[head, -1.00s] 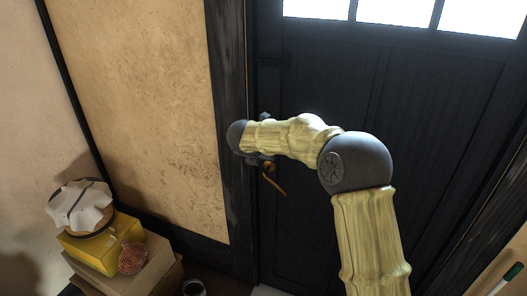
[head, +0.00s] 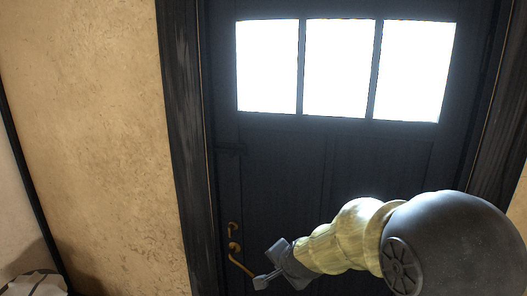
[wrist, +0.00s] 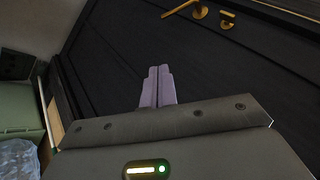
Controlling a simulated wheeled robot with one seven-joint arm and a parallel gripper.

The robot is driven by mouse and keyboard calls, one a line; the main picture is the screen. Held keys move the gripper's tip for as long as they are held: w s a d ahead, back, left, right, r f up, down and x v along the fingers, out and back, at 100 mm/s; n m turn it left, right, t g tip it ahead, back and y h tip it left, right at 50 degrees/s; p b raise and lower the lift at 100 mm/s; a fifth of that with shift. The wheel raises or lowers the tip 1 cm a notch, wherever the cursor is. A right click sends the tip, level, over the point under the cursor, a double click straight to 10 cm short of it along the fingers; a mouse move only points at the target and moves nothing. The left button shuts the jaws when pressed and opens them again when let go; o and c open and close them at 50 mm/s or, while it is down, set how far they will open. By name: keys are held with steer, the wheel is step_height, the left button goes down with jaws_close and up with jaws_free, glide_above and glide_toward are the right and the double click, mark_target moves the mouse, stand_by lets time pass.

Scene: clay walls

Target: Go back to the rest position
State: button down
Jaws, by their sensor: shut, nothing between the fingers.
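My gripper (head: 262,281) is low in the head view, in front of the dark door, at the end of my bent arm. In the wrist view its two pale purple fingers (wrist: 158,70) are together with nothing between them. The brass door handle (head: 239,263) is just left of and above my gripper in the head view. In the wrist view the handle (wrist: 188,8) is at the top edge, clear of the fingers.
The dark door (head: 285,165) looks shut in its dark frame (head: 181,120) and has three bright panes (head: 335,68). A clay wall (head: 95,130) is on the left. White cloth (head: 35,285) shows at the lower left corner. The wrist view shows a green container (wrist: 20,115) at left.

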steer(key=s+d+f+n+g+h+p, duration=0.1)
steer(key=s+d+n, duration=0.3)
steer(key=s, duration=0.5)
steer(key=s+d+f+n+g+h+p, duration=0.1)
steer(key=s+d+n+g, duration=0.3)
steer(key=s, duration=0.5)
steer(key=d+f, duration=0.1)
steer(key=d, duration=0.1)
steer(key=shift+s+d+f+n, duration=0.25)
steer(key=shift+s+d+n, duration=0.05)
steer(key=shift+n, duration=0.1)
steer(key=shift+w+r, duration=0.1)
steer(key=shift+r, duration=0.05)
stand_by(0.4)
